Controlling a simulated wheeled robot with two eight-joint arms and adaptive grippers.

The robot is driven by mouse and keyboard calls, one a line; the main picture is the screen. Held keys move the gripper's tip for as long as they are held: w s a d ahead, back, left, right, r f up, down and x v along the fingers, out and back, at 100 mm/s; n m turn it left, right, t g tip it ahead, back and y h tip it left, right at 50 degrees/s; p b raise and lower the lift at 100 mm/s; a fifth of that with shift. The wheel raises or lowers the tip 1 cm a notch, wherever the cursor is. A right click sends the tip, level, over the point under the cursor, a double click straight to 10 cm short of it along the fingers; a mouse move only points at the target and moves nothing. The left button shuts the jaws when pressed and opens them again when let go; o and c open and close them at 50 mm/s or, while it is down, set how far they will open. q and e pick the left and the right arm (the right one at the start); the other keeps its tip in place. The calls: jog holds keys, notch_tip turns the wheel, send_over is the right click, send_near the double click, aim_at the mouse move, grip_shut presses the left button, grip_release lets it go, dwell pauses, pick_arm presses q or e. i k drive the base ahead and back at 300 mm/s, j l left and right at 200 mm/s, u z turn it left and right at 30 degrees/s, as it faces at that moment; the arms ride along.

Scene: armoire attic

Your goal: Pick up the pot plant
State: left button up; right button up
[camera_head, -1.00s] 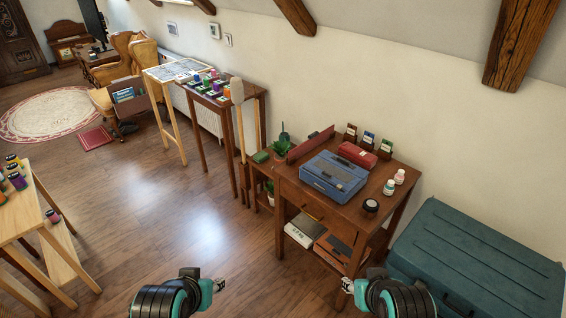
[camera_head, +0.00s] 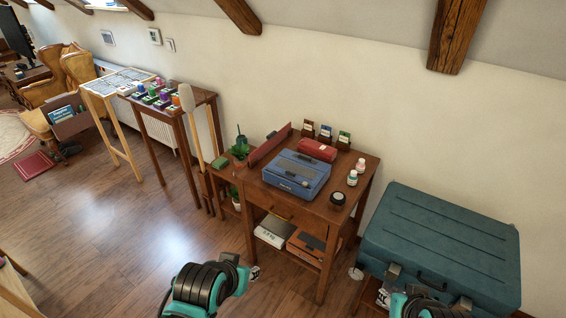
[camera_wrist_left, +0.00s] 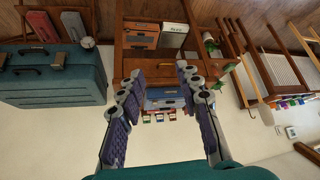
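One pot plant (camera_head: 239,151) stands on the small wooden side stand left of the desk. A second leafy plant (camera_head: 235,194) sits on the stand's lower shelf. Both also show in the left wrist view, the upper one as green leaves (camera_wrist_left: 218,80) and the lower one in a pale pot (camera_wrist_left: 211,45). My left gripper (camera_wrist_left: 160,72) is open and empty, with the desk visible between its fingers. In the head view my left gripper (camera_head: 252,272) is low in front of the desk, apart from both plants. My right gripper (camera_head: 388,284) is in front of the trunk; its fingers are unclear.
The wooden desk (camera_head: 357,176) holds a blue case (camera_head: 297,175), a red case (camera_head: 317,150) and small bottles. A teal trunk (camera_head: 445,240) stands to the right. A tall wooden paddle (camera_head: 188,100) leans left of the stand. The floor in front is clear.

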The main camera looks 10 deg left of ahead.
aim_at(241, 160)
jog(key=i+j+z, duration=0.2)
jog(key=j+z, duration=0.15)
jog(key=i+j+z, duration=0.1)
jog(key=j+z, duration=0.25)
jog(key=j, duration=0.25)
jog(key=j+z, duration=0.4)
jog(key=j, duration=0.15)
jog(key=i+j, duration=0.1)
jog(key=j, duration=1.65)
jog(key=i+z, duration=0.05)
jog(key=i, duration=0.05)
